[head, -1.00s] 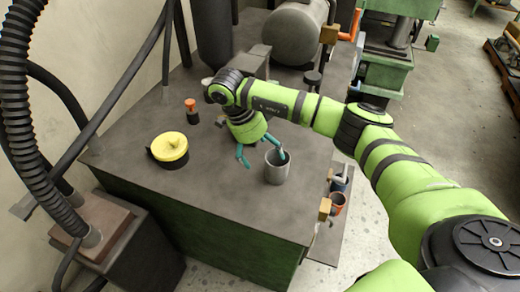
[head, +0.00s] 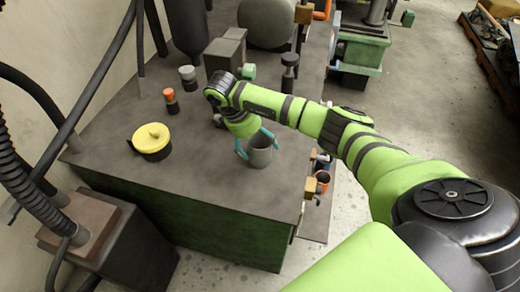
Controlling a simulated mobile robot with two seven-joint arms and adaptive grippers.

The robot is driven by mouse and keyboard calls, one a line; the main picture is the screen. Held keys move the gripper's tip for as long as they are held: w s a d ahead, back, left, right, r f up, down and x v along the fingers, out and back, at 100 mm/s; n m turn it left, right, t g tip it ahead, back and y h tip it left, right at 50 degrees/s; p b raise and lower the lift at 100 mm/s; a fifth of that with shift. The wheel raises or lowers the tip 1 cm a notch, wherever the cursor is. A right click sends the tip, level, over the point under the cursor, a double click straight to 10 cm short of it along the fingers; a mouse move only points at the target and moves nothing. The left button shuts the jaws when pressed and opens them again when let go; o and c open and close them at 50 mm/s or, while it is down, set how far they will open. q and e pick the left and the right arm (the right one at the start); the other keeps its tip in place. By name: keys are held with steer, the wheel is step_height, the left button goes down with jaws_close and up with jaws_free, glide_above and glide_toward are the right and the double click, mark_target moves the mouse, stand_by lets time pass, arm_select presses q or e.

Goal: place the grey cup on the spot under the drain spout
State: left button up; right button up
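The grey cup (head: 260,154) stands upright on the dark bench top near its front right part. My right gripper (head: 256,142) has its two teal fingers spread, one at the left of the cup and one at its right rim. The left finger looks apart from the cup; whether the right one touches is unclear. My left gripper is out of view. I cannot make out for certain which fitting is the drain spout, or the spot under it.
The bench top (head: 190,184) also holds a yellow-lidded pot (head: 151,141), an orange-topped bottle (head: 171,100), a grey-capped bottle (head: 189,78) and a grey block (head: 225,55). An orange-red container (head: 322,184) sits at the bench's right side.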

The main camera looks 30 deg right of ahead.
steer(key=c, duration=0.7)
steer(key=shift+c, duration=1.6)
steer(key=shift+r, duration=0.6)
steer(key=s+d+r+b, duration=0.1)
steer(key=s+d+r, duration=0.2)
steer(key=d+r, duration=0.75)
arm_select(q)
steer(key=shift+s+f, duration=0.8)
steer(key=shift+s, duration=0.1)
arm_select(e)
steer(key=s+a+n+t+y, duration=0.2)
steer(key=s+a+n+t, duration=0.1)
steer(key=a+n, duration=0.8)
steer(key=s+a+f+n+t+y, duration=0.1)
steer(key=s+a+n+t+y, duration=0.1)
steer(key=a+n, duration=0.9)
steer(key=shift+s+a+n+t, duration=0.3)
steer(key=shift+s+n+t, duration=0.4)
steer(key=shift+s, duration=0.4)
